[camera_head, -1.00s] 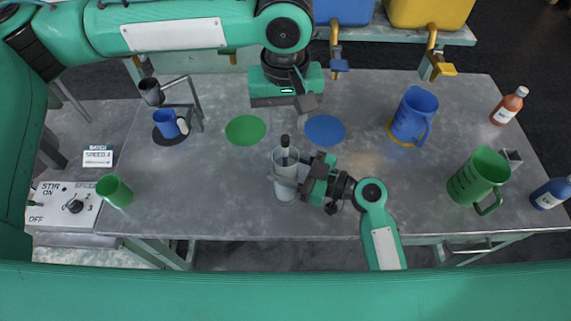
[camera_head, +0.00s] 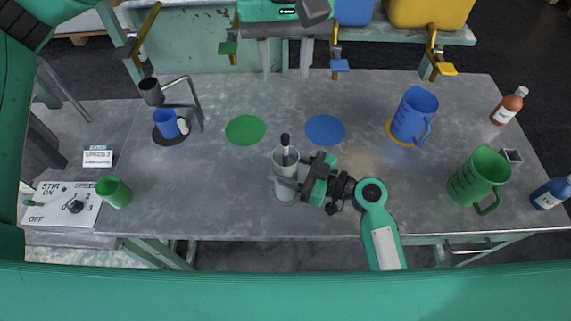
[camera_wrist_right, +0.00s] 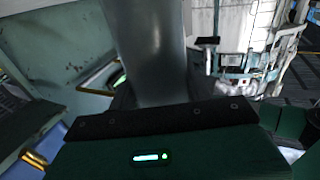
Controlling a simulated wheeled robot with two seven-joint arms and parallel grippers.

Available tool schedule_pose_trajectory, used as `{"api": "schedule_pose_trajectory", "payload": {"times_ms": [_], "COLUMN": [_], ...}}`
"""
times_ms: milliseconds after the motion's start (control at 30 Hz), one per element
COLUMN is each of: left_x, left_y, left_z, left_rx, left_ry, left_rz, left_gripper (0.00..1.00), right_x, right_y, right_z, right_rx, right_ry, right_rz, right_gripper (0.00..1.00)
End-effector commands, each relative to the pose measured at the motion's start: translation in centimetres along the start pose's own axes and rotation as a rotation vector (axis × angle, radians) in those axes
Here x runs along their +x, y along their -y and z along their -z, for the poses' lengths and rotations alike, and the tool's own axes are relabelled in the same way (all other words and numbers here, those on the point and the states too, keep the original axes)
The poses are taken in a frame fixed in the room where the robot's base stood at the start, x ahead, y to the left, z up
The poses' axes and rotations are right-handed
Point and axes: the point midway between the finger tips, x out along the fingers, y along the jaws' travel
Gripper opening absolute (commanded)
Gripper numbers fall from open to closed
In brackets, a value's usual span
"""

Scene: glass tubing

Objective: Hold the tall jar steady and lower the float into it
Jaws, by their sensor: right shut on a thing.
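The tall jar (camera_head: 286,186) is a clear cylinder standing upright near the table's front edge. The float (camera_head: 286,150), with a black top and pale stem, stands in the jar's mouth and sticks up above the rim; its lower part is hard to make out. My right gripper (camera_head: 303,187) is shut on the jar from the right side. In the right wrist view the jar (camera_wrist_right: 150,50) rises as a grey cylinder between the jaws. My left gripper (camera_head: 285,62) is at the back, well above and beyond the jar, its two fingers apart and empty.
Green (camera_head: 246,130) and blue (camera_head: 325,130) discs lie behind the jar. A blue pitcher (camera_head: 413,116) and green pitcher (camera_head: 474,180) stand to the right. A stir control box (camera_head: 62,205), green cup (camera_head: 115,191) and blue cup (camera_head: 167,123) are on the left. Taps hang over the back.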

Motion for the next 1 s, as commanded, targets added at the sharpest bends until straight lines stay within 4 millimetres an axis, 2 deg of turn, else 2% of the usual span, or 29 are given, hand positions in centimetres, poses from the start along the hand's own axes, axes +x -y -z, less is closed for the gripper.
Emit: {"api": "schedule_pose_trajectory", "payload": {"times_ms": [167, 200, 300, 667, 867, 1000], "left_x": [0.0, 0.0, 0.0, 0.1, 0.1, 0.1], "left_y": [0.0, 0.0, 0.0, 0.0, 0.0, 0.0], "left_z": [0.0, 0.0, 0.0, 0.0, 0.0, 0.0], "left_rx": [0.000, 0.000, 0.000, 0.000, 0.000, 0.000], "left_ry": [0.000, 0.000, 0.000, 0.000, 0.000, 0.000], "left_rz": [0.000, 0.000, 0.000, 0.000, 0.000, 0.000], "left_gripper": [0.40, 0.40, 0.40, 0.40, 0.40, 0.40], "right_x": [0.0, 0.0, 0.0, -0.4, -3.2, -6.2], "right_y": [0.0, 0.0, 0.0, 0.0, 0.0, 0.0], "right_z": [0.0, 0.0, 0.0, -0.1, -0.1, -0.1], "right_rx": [0.000, 0.000, 0.000, 0.001, -0.001, 0.000], "right_ry": [0.000, 0.000, 0.000, 0.001, 0.005, 0.005], "right_rz": [0.000, 0.000, 0.000, 0.000, 0.000, 0.000], "right_gripper": [0.25, 0.56, 0.76, 0.76, 0.76, 0.76]}}
